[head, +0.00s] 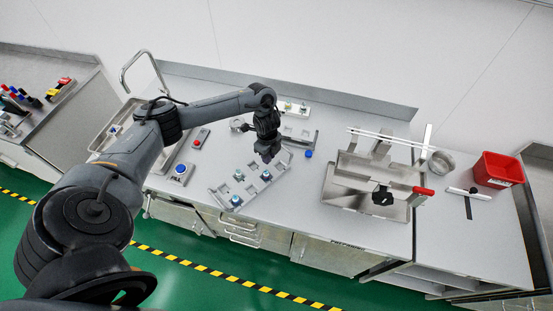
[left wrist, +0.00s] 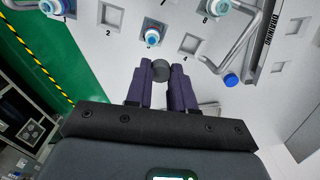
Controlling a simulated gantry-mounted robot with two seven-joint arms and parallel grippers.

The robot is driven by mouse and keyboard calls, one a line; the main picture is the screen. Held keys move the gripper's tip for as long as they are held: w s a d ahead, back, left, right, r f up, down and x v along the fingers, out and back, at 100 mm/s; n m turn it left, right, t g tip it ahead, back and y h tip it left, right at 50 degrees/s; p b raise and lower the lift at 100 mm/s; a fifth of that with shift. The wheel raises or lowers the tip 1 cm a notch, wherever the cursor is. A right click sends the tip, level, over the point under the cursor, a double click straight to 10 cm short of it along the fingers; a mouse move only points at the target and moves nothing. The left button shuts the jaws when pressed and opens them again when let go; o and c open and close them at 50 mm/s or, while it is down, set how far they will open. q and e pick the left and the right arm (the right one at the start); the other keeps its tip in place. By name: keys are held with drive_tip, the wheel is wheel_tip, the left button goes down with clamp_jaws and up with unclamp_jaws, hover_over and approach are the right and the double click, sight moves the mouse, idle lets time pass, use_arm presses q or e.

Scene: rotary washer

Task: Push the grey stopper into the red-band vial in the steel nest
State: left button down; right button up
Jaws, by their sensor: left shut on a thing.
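My left gripper (head: 267,155) hangs over the middle of the bench in the head view. In the left wrist view my left gripper (left wrist: 165,72) has its purple fingers shut on a round grey stopper (left wrist: 153,65). Other blue-topped vials (left wrist: 52,6) and (left wrist: 220,6) stand at the picture's top edge. My right gripper is not in view.
The numbered seat plate (head: 252,182) has empty square seats. A loose blue cap (head: 308,154) lies right of my gripper. A red button box (head: 200,138) and blue button box (head: 181,172) stand left. A steel press-like device (head: 372,185) and red bin (head: 497,170) stand right.

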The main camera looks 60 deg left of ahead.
use_arm(q)
drive_tip(key=shift+s+d+r+p, duration=0.25)
drive_tip(key=shift+s+r+p, duration=0.05)
drive_tip(key=shift+p, duration=0.05)
drive_tip(key=f+b, duration=0.3)
drive_tip(key=s+f+b, duration=0.1)
drive_tip(key=shift+a+f, duration=0.25)
drive_tip(key=shift+f, duration=0.05)
drive_tip(key=shift+f+b, duration=0.7)
drive_tip(key=shift+f, duration=0.35)
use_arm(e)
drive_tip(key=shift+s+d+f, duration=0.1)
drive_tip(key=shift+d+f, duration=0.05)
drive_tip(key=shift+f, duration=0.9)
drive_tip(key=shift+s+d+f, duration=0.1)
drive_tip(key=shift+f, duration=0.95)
use_arm(q)
drive_tip(key=shift+r, duration=0.2)
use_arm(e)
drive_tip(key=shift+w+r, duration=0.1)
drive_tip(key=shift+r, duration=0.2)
use_arm(q)
drive_tip(key=shift+r+p, duration=0.2)
drive_tip(key=shift+p, duration=0.35)
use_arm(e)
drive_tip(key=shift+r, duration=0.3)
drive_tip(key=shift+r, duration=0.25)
